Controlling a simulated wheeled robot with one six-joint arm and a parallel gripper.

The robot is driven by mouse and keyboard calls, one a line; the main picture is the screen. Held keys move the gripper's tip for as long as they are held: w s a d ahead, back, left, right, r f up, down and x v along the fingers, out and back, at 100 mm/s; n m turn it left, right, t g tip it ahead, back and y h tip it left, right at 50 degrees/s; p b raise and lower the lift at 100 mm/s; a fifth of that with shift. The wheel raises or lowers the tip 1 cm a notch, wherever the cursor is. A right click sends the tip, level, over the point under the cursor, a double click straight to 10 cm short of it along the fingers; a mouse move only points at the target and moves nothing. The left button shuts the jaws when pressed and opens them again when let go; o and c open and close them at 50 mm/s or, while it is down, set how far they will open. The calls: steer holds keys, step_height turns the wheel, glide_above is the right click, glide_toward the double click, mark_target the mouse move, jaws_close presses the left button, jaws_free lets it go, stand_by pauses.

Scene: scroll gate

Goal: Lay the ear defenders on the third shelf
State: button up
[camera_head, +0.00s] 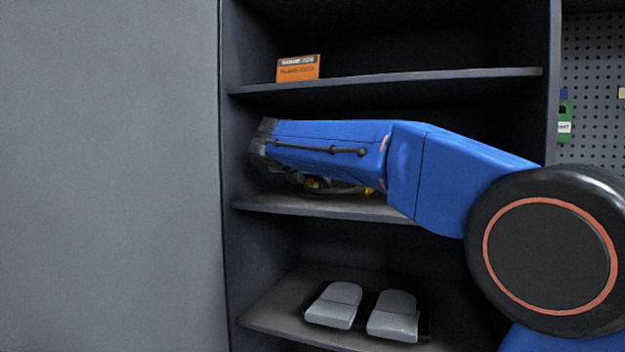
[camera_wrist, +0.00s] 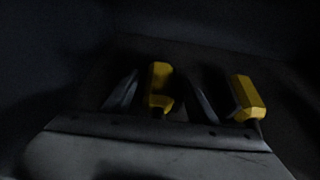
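The ear defenders (camera_head: 314,185) show as yellow cups and a dark band under my arm in the head view, at the middle of the three visible shelf boards (camera_head: 300,206). My arm hides most of them. In the dark wrist view, one yellow cup (camera_wrist: 160,80) sits between the two fingers of my gripper (camera_wrist: 160,95), with a gap on each side. The other yellow cup (camera_wrist: 246,98) is right of the fingers. My gripper looks open around the first cup. The cups appear to rest on the shelf, but the contact is hard to see.
An orange box (camera_head: 298,68) stands on the upper board (camera_head: 420,80). Two grey pads (camera_head: 362,310) lie on the lower board (camera_head: 275,312). A grey panel (camera_head: 110,180) fills the left, beside the cabinet. A pegboard (camera_head: 597,90) is at the right.

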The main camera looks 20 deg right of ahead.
steer(key=shift+r, duration=0.15)
steer(key=v, duration=1.2)
steer(key=shift+a, duration=0.1)
stand_by(0.4)
